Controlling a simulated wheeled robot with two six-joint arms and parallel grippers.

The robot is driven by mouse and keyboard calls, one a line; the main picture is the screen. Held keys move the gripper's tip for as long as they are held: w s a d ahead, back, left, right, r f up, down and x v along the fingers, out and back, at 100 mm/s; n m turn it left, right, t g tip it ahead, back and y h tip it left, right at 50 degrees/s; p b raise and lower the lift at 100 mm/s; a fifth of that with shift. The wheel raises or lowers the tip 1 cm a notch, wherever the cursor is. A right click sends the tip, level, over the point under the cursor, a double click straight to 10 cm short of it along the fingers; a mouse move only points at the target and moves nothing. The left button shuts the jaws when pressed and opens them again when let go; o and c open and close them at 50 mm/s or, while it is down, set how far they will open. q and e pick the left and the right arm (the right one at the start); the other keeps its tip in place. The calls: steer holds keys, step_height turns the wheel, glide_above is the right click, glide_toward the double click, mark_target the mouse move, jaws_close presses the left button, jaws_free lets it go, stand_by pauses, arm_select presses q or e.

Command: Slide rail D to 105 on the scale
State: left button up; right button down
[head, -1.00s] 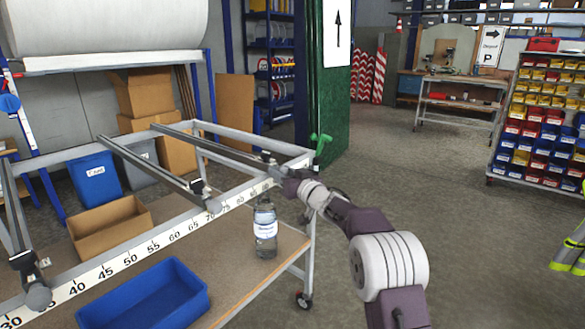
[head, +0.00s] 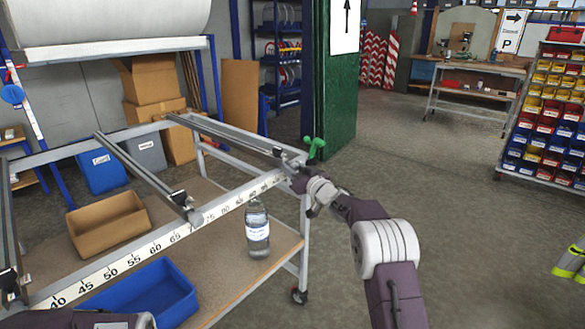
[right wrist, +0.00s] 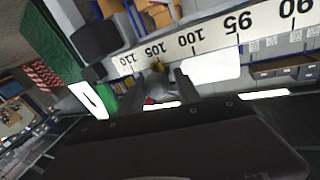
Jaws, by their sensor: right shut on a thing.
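The right-hand rail (head: 228,134) lies across the frame, its near end by the frame's front right corner. I take it for rail D; no letter is readable. My right gripper (head: 297,173) is shut at this near end; its fingers and the gripped part are mostly hidden. The scale (head: 160,243) runs along the frame's front bar. In the right wrist view the scale (right wrist: 215,38) appears upside down, showing 90 to 110.
Another rail (head: 145,171) lies to the left, with more at the left edge. A bottle (head: 257,236), a cardboard box (head: 105,228) and a blue bin (head: 150,292) stand on the lower shelf.

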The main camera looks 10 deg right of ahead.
steer(key=c, duration=1)
jaws_free()
steer(key=shift+d+f, duration=0.15)
steer(key=shift+c, duration=0.2)
steer(key=v, duration=0.9)
